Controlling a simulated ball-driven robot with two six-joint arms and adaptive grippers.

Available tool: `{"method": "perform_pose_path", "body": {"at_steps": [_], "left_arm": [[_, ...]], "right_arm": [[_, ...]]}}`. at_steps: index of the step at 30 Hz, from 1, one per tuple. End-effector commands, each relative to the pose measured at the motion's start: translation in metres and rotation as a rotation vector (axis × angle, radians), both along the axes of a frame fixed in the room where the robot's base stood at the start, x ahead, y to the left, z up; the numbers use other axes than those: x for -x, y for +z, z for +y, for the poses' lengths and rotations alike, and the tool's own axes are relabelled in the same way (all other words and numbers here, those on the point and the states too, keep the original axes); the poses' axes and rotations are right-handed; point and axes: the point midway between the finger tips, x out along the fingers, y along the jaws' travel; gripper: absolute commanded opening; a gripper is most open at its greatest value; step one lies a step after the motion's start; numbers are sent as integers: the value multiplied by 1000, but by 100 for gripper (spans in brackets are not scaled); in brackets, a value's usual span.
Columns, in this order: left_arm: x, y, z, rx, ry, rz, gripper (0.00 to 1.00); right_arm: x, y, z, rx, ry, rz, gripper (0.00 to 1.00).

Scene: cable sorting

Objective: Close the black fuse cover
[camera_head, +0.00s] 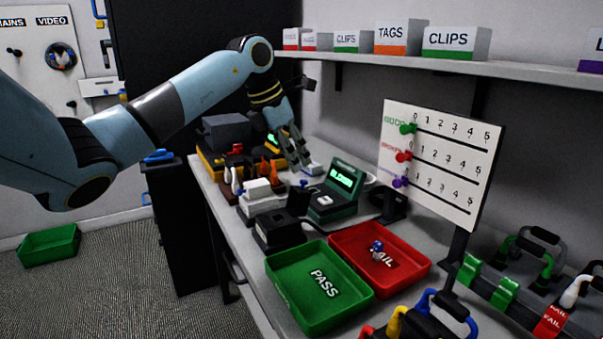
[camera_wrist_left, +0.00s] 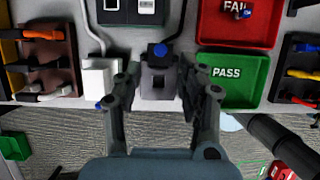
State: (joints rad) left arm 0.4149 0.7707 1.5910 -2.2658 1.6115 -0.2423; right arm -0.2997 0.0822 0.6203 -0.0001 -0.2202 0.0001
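The black fuse box (camera_head: 278,235) sits on the bench behind the green PASS tray. Its black cover (camera_head: 298,202) appears to stand raised at the back of the box, with a blue knob (camera_head: 303,183) on top. In the left wrist view the cover (camera_wrist_left: 158,60) lies in line with the gap between my fingers. My left gripper (camera_head: 296,158) is open and empty, pointing down above the bench. Its two fingers (camera_wrist_left: 156,72) are spread on either side of the cover in that view; I cannot tell the height between them. My right gripper is not in view.
A white fuse box (camera_head: 262,206) stands beside the black one, and a green meter (camera_head: 333,198) behind it. The PASS tray (camera_head: 280,305) and red FAIL tray (camera_head: 420,272) lie in front. A pegged scoreboard (camera_head: 440,185) stands at right. A shelf (camera_head: 400,62) hangs above the bench.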

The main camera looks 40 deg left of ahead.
Motion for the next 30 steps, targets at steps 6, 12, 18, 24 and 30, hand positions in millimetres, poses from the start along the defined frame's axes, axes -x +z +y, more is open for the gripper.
{"method": "perform_pose_path", "body": {"at_steps": [6, 12, 18, 24, 30], "left_arm": [[-14, -36, -5, 5, 0, 0, 40], [-20, -50, -6, 2, -1, 0, 40], [-21, -52, -7, 1, -1, -1, 40], [-21, -52, -6, 1, -1, -2, 23], [-21, -51, -6, 1, -1, -2, 0]], "right_arm": [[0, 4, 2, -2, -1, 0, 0], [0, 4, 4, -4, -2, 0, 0], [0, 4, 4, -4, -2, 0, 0], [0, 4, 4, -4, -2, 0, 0], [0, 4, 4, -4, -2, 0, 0]]}}
